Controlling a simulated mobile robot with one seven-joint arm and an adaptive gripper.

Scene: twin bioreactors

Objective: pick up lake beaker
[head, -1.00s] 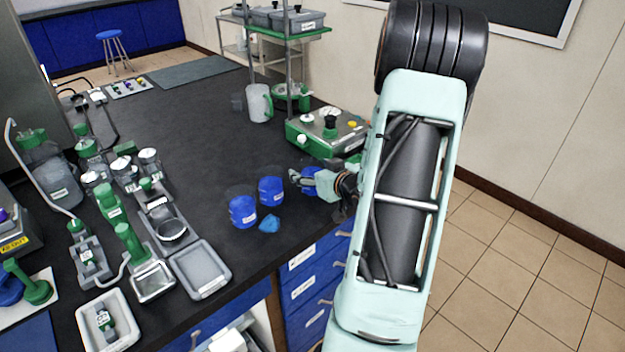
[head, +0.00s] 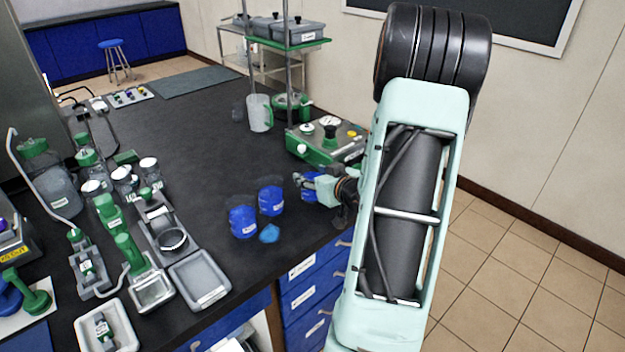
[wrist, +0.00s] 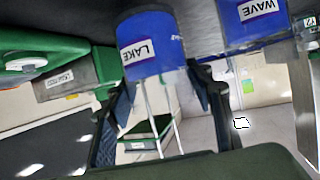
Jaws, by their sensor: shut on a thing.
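The lake beaker (wrist: 150,48) is blue with a white LAKE label. In the wrist view it sits between the two fingers of my gripper (wrist: 165,95), and the view is upside down. In the head view my gripper (head: 306,184) is low over the right part of the dark bench, shut on the lake beaker. Only a little of the beaker's blue shows there, the rest being hidden by the fingers. I cannot tell whether the beaker touches the bench.
A blue WAVE beaker (wrist: 262,22) is close by. Two blue beakers (head: 242,221) (head: 271,199) and a small blue piece (head: 269,233) stand left of my gripper. A green-and-grey device (head: 325,145) is just behind it. The middle of the bench is clear.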

